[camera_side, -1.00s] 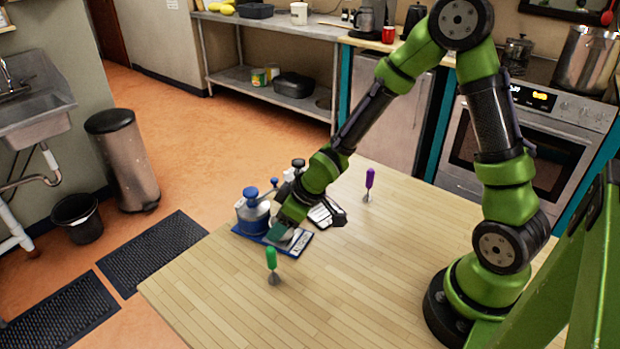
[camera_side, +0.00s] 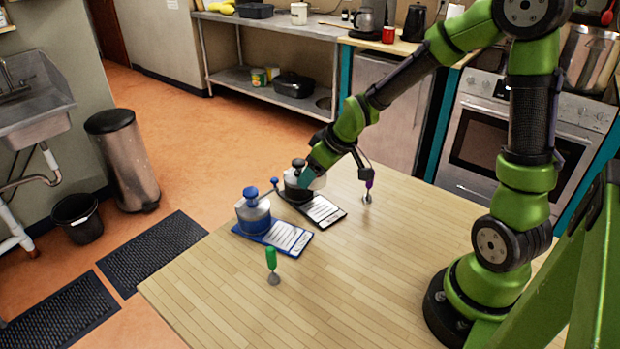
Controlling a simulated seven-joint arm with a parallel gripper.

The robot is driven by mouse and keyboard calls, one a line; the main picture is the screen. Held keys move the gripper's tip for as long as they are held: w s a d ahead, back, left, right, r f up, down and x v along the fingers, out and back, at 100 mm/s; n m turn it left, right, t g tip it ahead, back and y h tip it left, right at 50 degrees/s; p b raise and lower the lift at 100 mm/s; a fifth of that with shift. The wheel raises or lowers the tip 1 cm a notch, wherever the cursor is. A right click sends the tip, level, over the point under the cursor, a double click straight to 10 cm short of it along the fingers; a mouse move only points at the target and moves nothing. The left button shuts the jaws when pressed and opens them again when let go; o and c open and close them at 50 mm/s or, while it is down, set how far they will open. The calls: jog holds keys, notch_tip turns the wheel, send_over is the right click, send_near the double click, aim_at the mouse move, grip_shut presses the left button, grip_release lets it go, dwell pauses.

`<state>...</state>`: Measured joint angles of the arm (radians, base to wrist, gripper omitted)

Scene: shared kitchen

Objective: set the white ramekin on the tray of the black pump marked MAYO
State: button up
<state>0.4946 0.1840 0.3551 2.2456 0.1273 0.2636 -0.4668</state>
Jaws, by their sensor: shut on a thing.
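The black pump (camera_side: 292,188) stands at the table's far left, with its dark tray (camera_side: 328,212) reaching toward the lower right; its MAYO marking is too small to read. My gripper (camera_side: 307,172) is beside and partly in front of this pump, above the back end of its tray. It is shut on a small white thing, apparently the white ramekin (camera_side: 317,183), which shows only in part under the teal fingertip. Whether the ramekin touches the tray or the pump cannot be told.
A similar blue pump (camera_side: 254,214) with a blue tray (camera_side: 290,240) stands close by at the left. The table's (camera_side: 370,280) middle and front are clear.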

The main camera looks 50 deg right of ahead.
aim_at(320, 182)
jog(key=f, duration=0.1)
jog(key=d+f, duration=0.1)
jog(key=f, duration=0.1)
jog(key=shift+s+d+f+m, duration=0.1)
jog(key=shift+d+f+m, duration=0.15)
jog(key=shift+f+m, duration=0.1)
jog(key=shift+f, duration=2.25)
jog(key=shift+f, duration=0.1)
jog(key=o, duration=1.1)
